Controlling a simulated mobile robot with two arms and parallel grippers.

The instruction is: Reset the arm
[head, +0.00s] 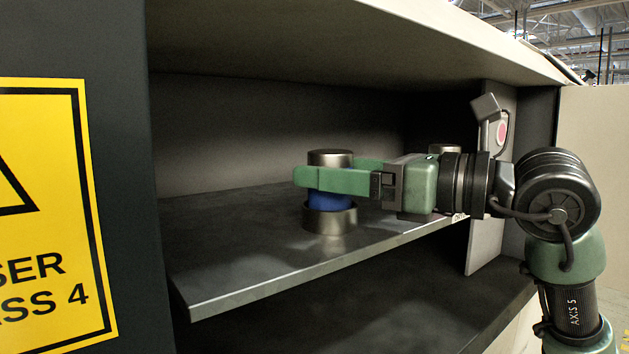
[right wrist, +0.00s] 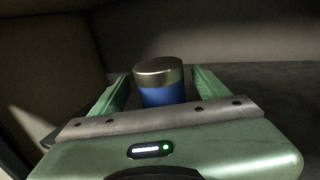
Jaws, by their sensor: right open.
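My right gripper (head: 325,178) reaches in from the right over the shelf, its two green fingers held level. In the right wrist view the fingers (right wrist: 160,90) stand apart, one on each side of a blue cylinder with a metal cap (right wrist: 158,70), with gaps visible beside it. In the head view the cylinder's blue body (head: 330,201) stands upright in a metal ring base (head: 330,221) on the shelf, its metal cap (head: 330,157) above the fingers. My left gripper is not in view.
The dark shelf (head: 230,270) has bare room left of the cylinder. A second metal-topped piece (head: 445,149) stands farther back, partly hidden by my gripper. A divider panel (head: 485,245) stands at the right. A yellow warning sign (head: 45,230) is on the left wall.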

